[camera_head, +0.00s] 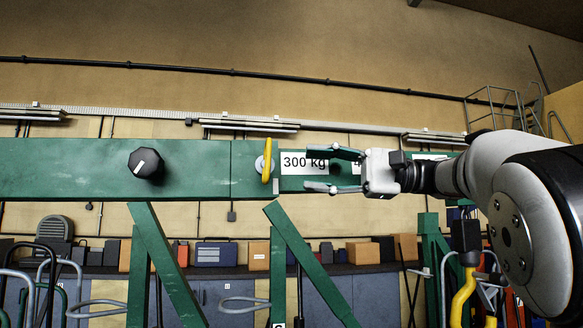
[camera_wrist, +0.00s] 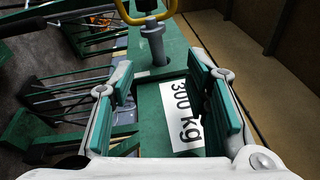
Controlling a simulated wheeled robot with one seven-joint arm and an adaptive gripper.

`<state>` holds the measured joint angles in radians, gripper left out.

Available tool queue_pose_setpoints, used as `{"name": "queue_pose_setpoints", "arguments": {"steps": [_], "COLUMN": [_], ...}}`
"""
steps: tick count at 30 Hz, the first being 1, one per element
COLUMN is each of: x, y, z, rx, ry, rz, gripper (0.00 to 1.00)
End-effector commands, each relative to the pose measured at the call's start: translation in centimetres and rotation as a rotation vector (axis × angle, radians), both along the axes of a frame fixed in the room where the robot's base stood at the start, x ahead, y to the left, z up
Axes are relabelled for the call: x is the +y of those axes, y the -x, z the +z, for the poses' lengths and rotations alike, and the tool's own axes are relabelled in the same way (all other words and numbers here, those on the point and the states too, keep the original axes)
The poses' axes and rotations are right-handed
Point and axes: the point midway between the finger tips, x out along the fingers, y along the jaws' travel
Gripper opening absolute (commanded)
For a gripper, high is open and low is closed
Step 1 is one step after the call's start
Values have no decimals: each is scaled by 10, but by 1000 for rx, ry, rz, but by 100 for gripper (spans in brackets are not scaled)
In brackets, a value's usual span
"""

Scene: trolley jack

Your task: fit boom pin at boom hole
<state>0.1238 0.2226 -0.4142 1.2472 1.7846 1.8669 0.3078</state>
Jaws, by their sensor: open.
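The boom pin has a yellow loop handle (camera_head: 267,160) and a grey shaft (camera_wrist: 154,48). It stands at the green boom (camera_head: 205,169), just left of the 300 kg label in the head view. In the wrist view its shaft meets the boom's face; how deep it sits I cannot tell. The boom hole at the pin is hidden. My gripper (camera_head: 311,168) is open and empty, its fingers spread in front of the 300 kg label (camera_head: 304,162). The pin lies beyond the fingertips (camera_wrist: 160,72), apart from them.
A black knob (camera_head: 146,163) sticks out of the boom at the left. Green slanted legs (camera_head: 168,265) stand below it. A bench (camera_head: 215,285) with boxes runs along the back wall. A yellow-handled tool (camera_head: 463,295) hangs below my arm.

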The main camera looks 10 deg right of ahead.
Motion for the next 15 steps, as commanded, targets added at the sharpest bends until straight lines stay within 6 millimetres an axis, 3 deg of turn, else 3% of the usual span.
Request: {"name": "queue_pose_setpoints", "arguments": {"steps": [6,15], "x": [-30,-36], "y": [7,9], "z": [-2,-3], "rx": [-1,-1], "ry": [0,0], "rz": [0,2], "gripper": [43,43]}}
